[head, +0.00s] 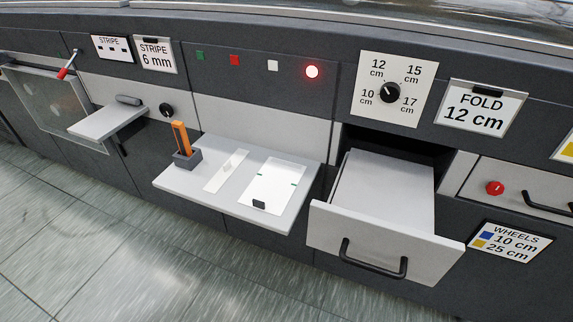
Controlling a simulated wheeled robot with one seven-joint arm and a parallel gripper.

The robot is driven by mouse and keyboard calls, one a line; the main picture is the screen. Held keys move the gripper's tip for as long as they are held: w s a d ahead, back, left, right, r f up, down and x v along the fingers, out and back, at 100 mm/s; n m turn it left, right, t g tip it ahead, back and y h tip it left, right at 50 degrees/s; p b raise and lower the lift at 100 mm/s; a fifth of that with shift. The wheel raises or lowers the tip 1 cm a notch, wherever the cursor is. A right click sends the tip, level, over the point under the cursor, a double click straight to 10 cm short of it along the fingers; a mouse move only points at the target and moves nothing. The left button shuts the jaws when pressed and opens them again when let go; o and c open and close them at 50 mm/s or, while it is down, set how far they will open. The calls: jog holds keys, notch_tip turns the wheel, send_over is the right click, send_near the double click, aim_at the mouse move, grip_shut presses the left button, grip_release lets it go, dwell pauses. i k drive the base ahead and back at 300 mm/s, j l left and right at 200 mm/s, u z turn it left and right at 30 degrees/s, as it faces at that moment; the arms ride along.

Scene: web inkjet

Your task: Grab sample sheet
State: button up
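A white sheet (275,180) with small green marks on its edges lies flat on the right part of a light grey shelf (232,212). A small black piece (259,205) sits at its near edge. A narrow pale strip (226,171) lies to its left on the same shelf. An open drawer (325,227) to the right shows a broad pale grey surface (385,190) inside; I cannot tell whether that is paper or part of the drawer. No label says which is the sample sheet. My gripper is not in view.
An orange tool stands in a grey holder (187,159) at the shelf's left. The drawer, with its black handle (373,262), juts out beside the shelf. A smaller shelf (107,122) juts out farther left. A red lamp (312,72) glows above. Tiled floor (100,240) in front is clear.

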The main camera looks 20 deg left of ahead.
aim_at(273, 187)
jog(key=j+u, duration=0.1)
jog(key=j, duration=0.4)
jog(key=i+j+u, duration=0.1)
jog(key=j, duration=0.4)
jog(key=i+j+u, duration=0.1)
jog(key=j, duration=0.4)
jog(key=i+j+u, duration=0.1)
jog(key=j, duration=0.35)
jog(key=i+j, duration=0.1)
jog(key=j, duration=0.4)
jog(key=u, duration=0.05)
